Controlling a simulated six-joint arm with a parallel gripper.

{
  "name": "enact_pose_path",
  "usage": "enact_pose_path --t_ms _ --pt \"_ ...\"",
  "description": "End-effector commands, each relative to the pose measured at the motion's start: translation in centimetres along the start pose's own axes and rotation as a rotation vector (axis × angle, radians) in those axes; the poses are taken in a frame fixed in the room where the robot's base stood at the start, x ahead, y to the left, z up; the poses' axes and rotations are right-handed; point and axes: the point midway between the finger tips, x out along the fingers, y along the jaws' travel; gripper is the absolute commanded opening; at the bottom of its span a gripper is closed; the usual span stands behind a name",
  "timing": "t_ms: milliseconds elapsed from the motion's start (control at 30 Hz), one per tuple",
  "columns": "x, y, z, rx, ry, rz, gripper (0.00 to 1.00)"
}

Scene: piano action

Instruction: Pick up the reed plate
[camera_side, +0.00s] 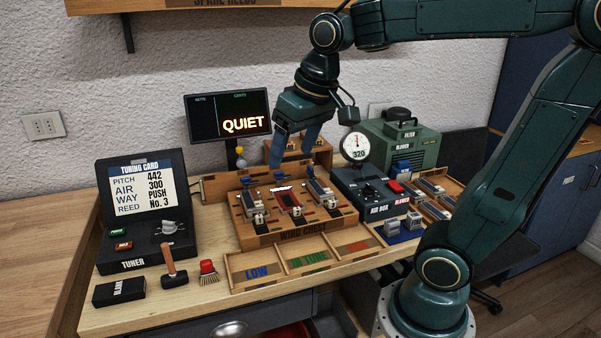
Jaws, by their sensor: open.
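Several slim reed plates with metallic faces are in view. One reed plate (318,188) is on the right of the wooden wind chest (284,239). A red-framed unit (288,202) sits in the chest's middle slot. More plate-like pieces (430,187) lie in a wooden tray at the right. I cannot tell which plate the task means. My gripper (296,147) hangs above the back of the wind chest with its blue fingers pointing down. It is open and appears empty. Its fingers hide part of the wooden rack behind.
Bins marked LOW and others (258,271) stand in front of the chest. The air box (372,192) with a dial gauge (355,146) is to the right. The tuner (140,235), a hammer (173,279) and a brush (208,272) are at left. A monitor (228,115) reads QUIET.

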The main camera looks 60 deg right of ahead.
Motion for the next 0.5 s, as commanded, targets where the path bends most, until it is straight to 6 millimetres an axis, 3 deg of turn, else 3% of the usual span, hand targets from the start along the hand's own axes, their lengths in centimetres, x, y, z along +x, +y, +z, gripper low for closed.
enact_pose_path --t_ms 500 --pt "5.0 2.9 -10.2 0.223 -0.137 0.055 0.71"
